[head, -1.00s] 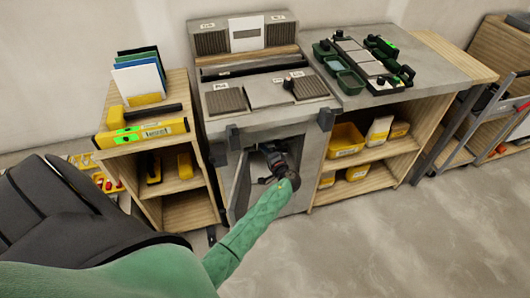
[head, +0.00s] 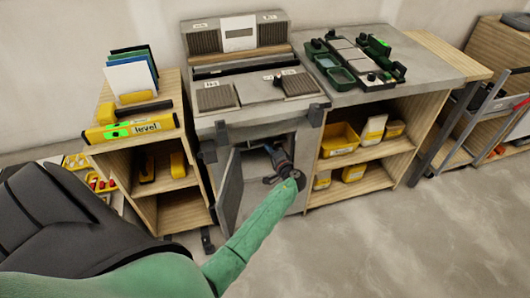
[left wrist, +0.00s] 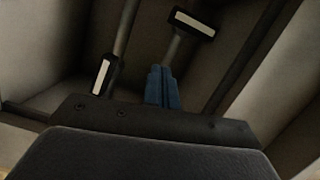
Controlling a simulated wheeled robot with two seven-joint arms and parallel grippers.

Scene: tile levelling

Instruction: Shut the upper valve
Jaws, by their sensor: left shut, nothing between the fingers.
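My left gripper (head: 272,150) reaches into the open cabinet under the grey workbench. In the left wrist view its blue fingers (left wrist: 162,88) are shut together with nothing between them. Two black handles with pale strips show there on grey pipes inside the cabinet. One handle (left wrist: 195,20) is beyond the fingertips, up and to the right. The other handle (left wrist: 104,74) is to the left of the fingers. I cannot tell which is the upper valve, or whether the fingers touch either. In the head view the valves are hidden by the gripper and shadow. My right gripper is not in view.
The cabinet door (head: 230,190) stands open at the left of my forearm. A wooden shelf unit with a yellow level (head: 133,130) stands to the left. Shelves with yellow bins (head: 340,138) are on the right. The floor in front is clear.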

